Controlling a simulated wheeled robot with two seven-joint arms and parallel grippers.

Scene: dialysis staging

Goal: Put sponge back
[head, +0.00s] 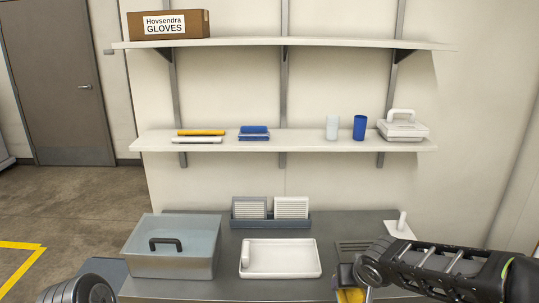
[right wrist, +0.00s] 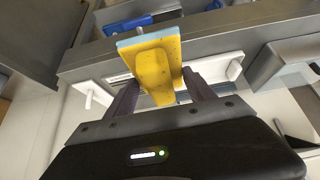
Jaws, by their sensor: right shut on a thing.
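The yellow sponge (right wrist: 157,66) with a pale blue layer is between the two fingers of my right gripper (right wrist: 160,90) in the right wrist view. The gripper is shut on it. In the head view the right gripper (head: 347,276) is at the front right of the grey counter (head: 345,223), and part of the sponge (head: 350,296) shows below it, at the bottom edge of the picture. My left arm shows only as a rounded grey part at the bottom left; its gripper is out of view.
A lidded translucent box (head: 172,262), a white tray (head: 280,273) and a grey rack (head: 271,222) with white panels stand on the counter. A white base with a post (head: 401,222) is at the right. The shelf (head: 290,143) above holds cups and a white caddy (head: 403,130).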

